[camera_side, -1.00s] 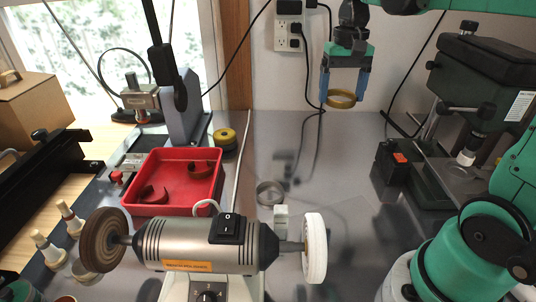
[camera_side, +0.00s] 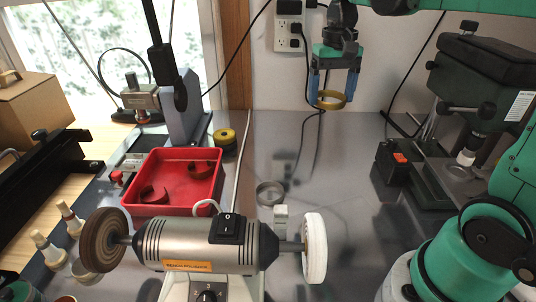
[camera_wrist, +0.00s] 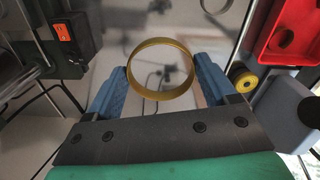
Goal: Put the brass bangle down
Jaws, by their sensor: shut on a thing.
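The brass bangle (camera_side: 331,100) is a gold-coloured ring held in the air over the back of the grey bench. My gripper (camera_side: 330,97) has its two blue fingers shut on it from either side. In the wrist view the bangle (camera_wrist: 160,69) shows as a full ring between the fingertips of my gripper (camera_wrist: 160,80), with its opening facing the camera. The bench surface shows through the ring.
A red tray (camera_side: 147,208) holds two brown curved pieces. A polishing machine (camera_side: 205,247) stands in front. A grey ring (camera_side: 270,193) lies on the bench. A yellow-topped roll (camera_side: 225,138) stands behind the tray.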

